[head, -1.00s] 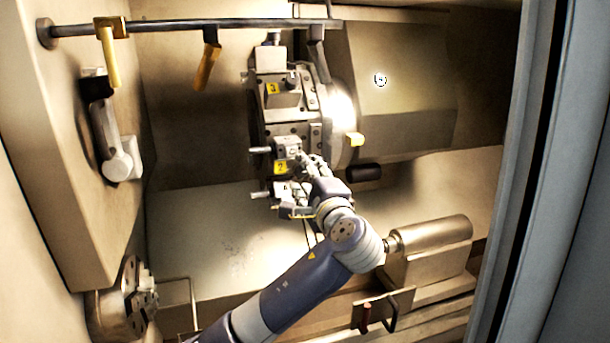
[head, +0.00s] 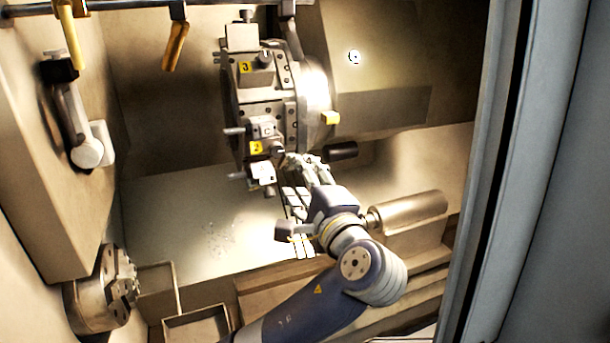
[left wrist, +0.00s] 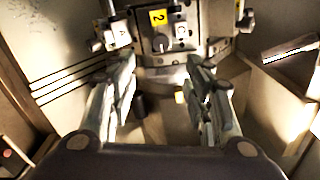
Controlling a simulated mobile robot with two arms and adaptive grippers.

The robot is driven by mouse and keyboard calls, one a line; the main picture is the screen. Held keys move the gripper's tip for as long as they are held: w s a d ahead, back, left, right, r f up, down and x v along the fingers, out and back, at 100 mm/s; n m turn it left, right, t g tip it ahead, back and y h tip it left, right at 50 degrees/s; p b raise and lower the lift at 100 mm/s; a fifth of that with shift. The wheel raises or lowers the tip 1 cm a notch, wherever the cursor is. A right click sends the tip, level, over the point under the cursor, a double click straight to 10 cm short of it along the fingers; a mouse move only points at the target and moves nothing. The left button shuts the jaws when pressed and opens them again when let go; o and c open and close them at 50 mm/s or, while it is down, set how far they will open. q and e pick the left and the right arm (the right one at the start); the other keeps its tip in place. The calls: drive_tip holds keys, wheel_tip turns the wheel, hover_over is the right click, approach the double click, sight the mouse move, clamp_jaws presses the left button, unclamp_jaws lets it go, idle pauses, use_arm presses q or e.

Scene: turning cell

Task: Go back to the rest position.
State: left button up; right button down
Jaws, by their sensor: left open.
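My left gripper (head: 306,160) is inside the turning cell, just below and to the right of the tool turret's (head: 268,108) lower stations. Its arm comes up from the bottom of the head view. In the left wrist view my left gripper (left wrist: 162,66) has its two fingers well apart, with nothing held between them. The tool station with the yellow "2" label (left wrist: 158,18) is beyond the fingertips. In the head view that label (head: 256,148) is left of the fingers. I cannot tell exactly how wide the gap to the turret is. My right gripper is not in view.
The chuck (head: 100,290) is at lower left, beside tray-like boxes (head: 196,325). A cylindrical tailstock (head: 408,210) lies right of my wrist. Yellow-handled tools (head: 175,45) hang from the top rail. The door frame (head: 480,170) bounds the right. Open space lies left of the gripper.

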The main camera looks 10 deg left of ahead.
use_arm(q)
drive_tip(key=s+a+f+n+g+h, duration=0.2)
drive_tip(key=s+f+g+h, duration=0.15)
drive_tip(key=f, duration=0.95)
drive_tip(key=s+a+f+n+g+h, duration=0.25)
drive_tip(key=s+f, duration=0.25)
drive_tip(key=f, duration=0.8)
drive_tip(key=s+a+f+n+g+h, duration=0.1)
drive_tip(key=s+f+n+g, duration=0.15)
drive_tip(key=s+f, duration=0.4)
drive_tip(key=s+a+f+n+g+h, duration=0.1)
drive_tip(key=s+f+n+h, duration=0.15)
drive_tip(key=s, duration=0.65)
drive_tip(key=s+a+f+n+g+h, duration=0.1)
drive_tip(key=s+a+f+n+g, duration=0.15)
drive_tip(key=s+f, duration=0.4)
wheel_tip(320, 180, down, 31)
drive_tip(key=s+d+b, duration=0.1)
drive_tip(key=s+b, duration=0.2)
drive_tip(key=b, duration=0.4)
drive_tip(key=s+a+f+g+b, duration=0.1)
drive_tip(key=s+f+b, duration=0.2)
drive_tip(key=s+f, duration=0.5)
drive_tip(key=s+a+f+g+b, duration=0.1)
drive_tip(key=s+f+b, duration=0.2)
drive_tip(key=s+f, duration=0.5)
wheel_tip(320, 180, down, 7)
drive_tip(key=shift+s+a+f+m+b, duration=0.15)
drive_tip(key=shift+s+a+m+b, duration=0.15)
drive_tip(key=shift+s+a+b, duration=0.1)
